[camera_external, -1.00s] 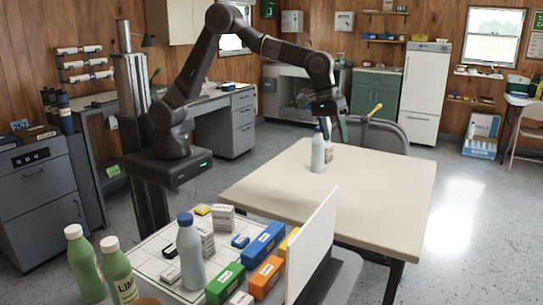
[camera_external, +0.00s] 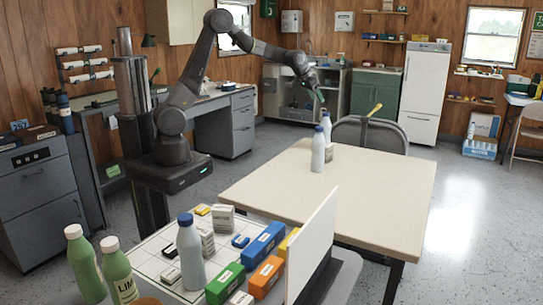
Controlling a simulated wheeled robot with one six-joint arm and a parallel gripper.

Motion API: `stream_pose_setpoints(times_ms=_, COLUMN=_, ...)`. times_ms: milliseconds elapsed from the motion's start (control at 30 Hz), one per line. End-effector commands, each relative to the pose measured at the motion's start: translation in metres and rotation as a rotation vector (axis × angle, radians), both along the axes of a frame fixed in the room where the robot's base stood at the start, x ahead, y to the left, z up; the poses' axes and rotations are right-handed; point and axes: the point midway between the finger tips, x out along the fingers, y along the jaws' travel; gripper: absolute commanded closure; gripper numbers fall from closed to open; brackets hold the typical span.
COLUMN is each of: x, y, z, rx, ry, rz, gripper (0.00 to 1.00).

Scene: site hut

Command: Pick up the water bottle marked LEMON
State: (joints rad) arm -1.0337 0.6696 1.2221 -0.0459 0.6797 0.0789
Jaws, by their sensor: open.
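No lettering shows on either, so I cannot tell which is marked LEMON. Another pale blue-capped bottle (camera_external: 190,258) stands upright on the white gridded surface in the foreground; its marking is not visible either. My gripper (camera_external: 316,90) is open and empty, raised above and behind the two table bottles, apart from them.
Two green bottles with white caps stand at front left, one (camera_external: 118,272) with a label starting "LIM". Coloured boxes (camera_external: 262,245) and a white upright panel (camera_external: 311,250) are in the foreground. A chair (camera_external: 368,134) stands behind the table (camera_external: 385,185), whose right part is clear.

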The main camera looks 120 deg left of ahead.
Motion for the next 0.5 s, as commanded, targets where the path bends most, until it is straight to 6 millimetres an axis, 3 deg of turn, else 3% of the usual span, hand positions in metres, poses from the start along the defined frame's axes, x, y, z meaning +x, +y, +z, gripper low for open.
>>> stream_pose_setpoints(times_ms=500, x=0.022, y=0.035, z=-0.064, rx=-0.001, ry=0.002, rz=0.0, gripper=0.4)
